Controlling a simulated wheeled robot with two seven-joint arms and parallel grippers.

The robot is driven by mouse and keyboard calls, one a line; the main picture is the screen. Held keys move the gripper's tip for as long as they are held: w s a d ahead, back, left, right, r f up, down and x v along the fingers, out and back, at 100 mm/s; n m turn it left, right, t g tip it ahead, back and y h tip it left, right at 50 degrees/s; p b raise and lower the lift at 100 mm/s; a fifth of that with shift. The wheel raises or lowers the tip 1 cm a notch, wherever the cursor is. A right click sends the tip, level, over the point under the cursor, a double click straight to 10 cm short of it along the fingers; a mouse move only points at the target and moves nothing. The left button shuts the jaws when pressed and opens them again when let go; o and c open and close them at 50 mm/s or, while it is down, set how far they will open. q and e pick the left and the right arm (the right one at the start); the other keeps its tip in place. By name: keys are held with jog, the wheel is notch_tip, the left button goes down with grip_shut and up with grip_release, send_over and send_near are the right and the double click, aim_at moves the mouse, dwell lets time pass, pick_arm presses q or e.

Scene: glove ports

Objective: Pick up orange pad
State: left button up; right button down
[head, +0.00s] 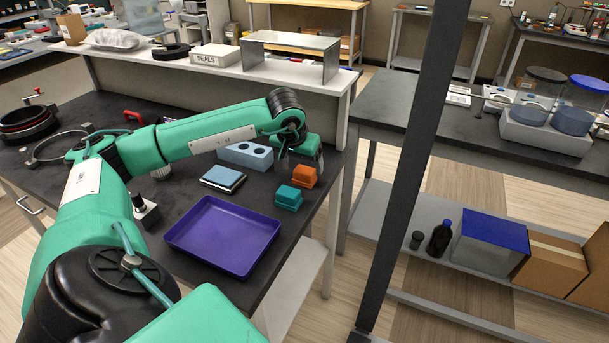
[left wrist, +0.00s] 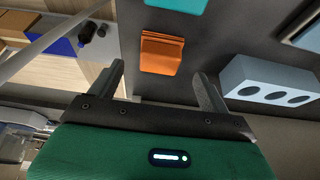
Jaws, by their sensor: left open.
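The orange pad (head: 304,176) is a small block on the dark workbench (head: 180,205), near its right edge. In the left wrist view the orange pad (left wrist: 161,52) lies ahead of the fingers, between their lines and apart from them. My left gripper (head: 302,158) is open and empty, just behind and above the orange pad in the head view. Its two spread fingers show in the left wrist view (left wrist: 160,82). My right gripper is not in view.
A teal pad (head: 288,197) sits close in front of the orange one. A grey-blue block with holes (head: 245,155) stands to the left, near a dark-edged blue pad stack (head: 222,179). A purple tray (head: 222,236) lies in front. A dark post (head: 415,150) stands right of the bench.

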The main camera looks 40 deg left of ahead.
aim_at(304, 170)
pick_arm(q)
jog(key=p+x, duration=0.1)
jog(key=x, duration=0.3)
jog(key=shift+f, duration=0.6)
jog(key=c, duration=0.9)
jog(key=shift+c, duration=0.8)
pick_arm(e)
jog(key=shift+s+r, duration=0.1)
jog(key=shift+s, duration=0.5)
